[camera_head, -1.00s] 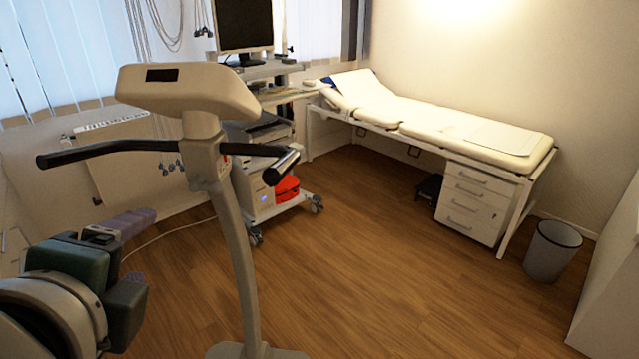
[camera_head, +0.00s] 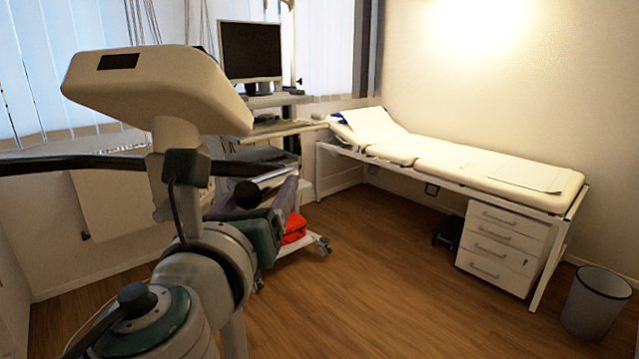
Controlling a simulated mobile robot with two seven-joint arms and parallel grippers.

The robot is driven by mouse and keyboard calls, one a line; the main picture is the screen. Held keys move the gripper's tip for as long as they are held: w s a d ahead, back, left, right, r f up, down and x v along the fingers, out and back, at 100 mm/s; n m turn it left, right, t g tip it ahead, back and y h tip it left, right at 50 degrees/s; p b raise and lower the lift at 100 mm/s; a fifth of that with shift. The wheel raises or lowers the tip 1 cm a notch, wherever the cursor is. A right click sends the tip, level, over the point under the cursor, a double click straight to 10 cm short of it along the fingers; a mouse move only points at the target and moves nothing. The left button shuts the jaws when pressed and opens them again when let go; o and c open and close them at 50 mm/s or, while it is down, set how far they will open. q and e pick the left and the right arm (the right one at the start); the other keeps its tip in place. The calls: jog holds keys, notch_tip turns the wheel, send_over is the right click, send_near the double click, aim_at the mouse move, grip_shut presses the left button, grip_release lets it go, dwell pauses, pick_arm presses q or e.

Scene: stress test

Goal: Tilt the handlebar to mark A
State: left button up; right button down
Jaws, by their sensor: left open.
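The handlebar (camera_head: 85,164) is a black bar across a pale exercise-machine column, below its beige console (camera_head: 155,88). Its left part runs out of the picture at the left edge. Its right grip, with a dark round end and a silver part, shows right of the column. My left gripper (camera_head: 262,203) is open, with a teal body and purplish fingers, at this right grip. I cannot tell whether the fingers touch the grip or stand around it. My left arm hides much of the column. I see no mark A. My right gripper is not in view.
A cart with a monitor (camera_head: 251,52) and a red item (camera_head: 294,229) stands just behind the right grip. An examination bed (camera_head: 470,168) with a white drawer unit (camera_head: 503,248) lines the back wall. A waste bin (camera_head: 597,303) stands at right. The wooden floor (camera_head: 400,290) between is clear.

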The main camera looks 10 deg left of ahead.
pick_arm(q)
jog(key=shift+w+a, duration=0.1)
jog(key=shift+w, duration=0.9)
grip_shut()
dwell(0.8)
